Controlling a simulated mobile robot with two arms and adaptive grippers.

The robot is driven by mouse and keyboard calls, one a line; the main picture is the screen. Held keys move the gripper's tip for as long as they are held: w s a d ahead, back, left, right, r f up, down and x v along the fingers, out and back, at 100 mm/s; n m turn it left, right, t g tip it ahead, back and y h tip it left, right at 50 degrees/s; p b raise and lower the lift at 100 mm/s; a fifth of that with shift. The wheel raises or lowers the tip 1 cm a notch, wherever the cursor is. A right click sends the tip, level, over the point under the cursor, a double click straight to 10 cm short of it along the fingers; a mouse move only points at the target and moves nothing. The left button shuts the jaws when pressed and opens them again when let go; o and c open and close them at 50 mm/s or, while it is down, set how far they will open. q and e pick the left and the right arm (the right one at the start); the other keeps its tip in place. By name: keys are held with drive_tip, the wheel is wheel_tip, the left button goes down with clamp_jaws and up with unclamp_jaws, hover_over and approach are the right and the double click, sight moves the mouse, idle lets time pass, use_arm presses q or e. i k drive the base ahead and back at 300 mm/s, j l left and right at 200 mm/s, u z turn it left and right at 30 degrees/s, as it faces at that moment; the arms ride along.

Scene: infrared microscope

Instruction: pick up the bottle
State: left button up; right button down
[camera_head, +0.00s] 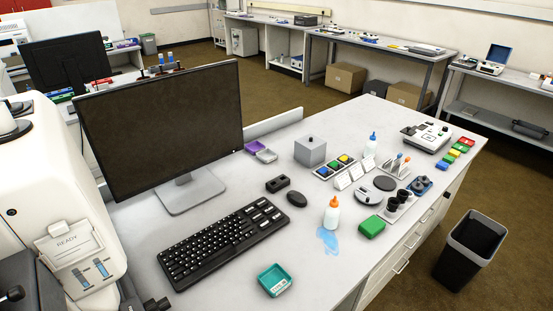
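A small white bottle with an orange cap (332,216) stands upright on the white bench, right of the keyboard. A light blue patch (328,239) lies on the bench at its base. A second bottle, white with a blue cap (371,147), stands upright farther back. The task line does not say which bottle is meant. Neither of my grippers is in view, and nothing is seen touching either bottle.
The bench front right of the teal tray is clear.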

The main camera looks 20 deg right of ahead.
sight(332, 214)
drive_tip(key=i+l, duration=0.1)
drive_tip(key=l, duration=1.35)
drive_tip(key=i+l+u, duration=0.15)
drive_tip(key=l, duration=1.3)
